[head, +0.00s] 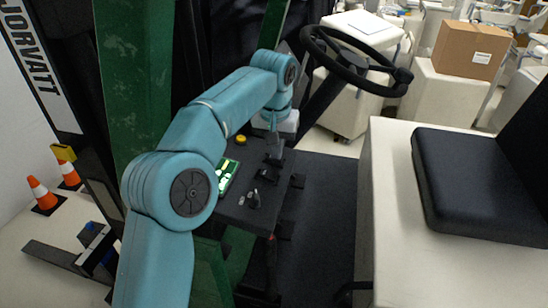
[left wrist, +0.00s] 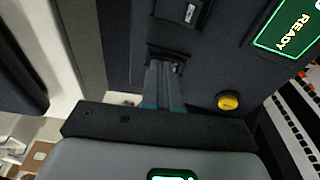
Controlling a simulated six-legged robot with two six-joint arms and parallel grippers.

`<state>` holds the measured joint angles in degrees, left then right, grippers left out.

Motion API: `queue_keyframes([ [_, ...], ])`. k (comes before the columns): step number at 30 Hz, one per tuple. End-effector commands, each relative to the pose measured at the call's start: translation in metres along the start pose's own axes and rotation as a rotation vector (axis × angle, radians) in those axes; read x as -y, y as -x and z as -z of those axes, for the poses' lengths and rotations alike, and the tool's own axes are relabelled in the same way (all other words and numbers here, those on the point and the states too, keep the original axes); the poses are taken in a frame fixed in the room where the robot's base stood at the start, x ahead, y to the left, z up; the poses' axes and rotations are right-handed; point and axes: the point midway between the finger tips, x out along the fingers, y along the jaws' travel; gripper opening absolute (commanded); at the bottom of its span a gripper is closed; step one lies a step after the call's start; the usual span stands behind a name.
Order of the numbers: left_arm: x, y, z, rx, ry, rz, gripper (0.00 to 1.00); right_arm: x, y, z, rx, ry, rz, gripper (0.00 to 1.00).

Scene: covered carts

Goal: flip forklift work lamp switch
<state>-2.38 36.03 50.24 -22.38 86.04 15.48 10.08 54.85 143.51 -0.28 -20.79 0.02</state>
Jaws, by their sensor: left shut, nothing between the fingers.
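A second black switch (left wrist: 190,12) with a pale mark stands farther along the panel. No readable label shows which one is the work lamp switch. My right gripper is not in view.
The panel holds a yellow button (left wrist: 229,102), a green READY display (left wrist: 290,28) and keys (head: 253,199). The steering wheel (head: 352,84) is right of my gripper. A green mast post (head: 140,80) stands left.

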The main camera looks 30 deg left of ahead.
Motion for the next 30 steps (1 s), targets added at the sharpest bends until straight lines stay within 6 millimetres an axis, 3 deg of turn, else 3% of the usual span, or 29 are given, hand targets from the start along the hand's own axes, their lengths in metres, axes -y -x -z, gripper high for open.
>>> queue_keyframes([
  [10,0.000,-0.003,-0.001,0.003,0.000,0.001,0.00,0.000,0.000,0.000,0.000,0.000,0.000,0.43],
  [20,0.000,0.025,0.004,0.002,0.000,0.000,0.00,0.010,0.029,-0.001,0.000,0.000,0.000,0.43],
  [30,0.000,0.051,0.009,-0.002,0.001,0.000,0.00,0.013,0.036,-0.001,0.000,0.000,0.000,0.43],
])
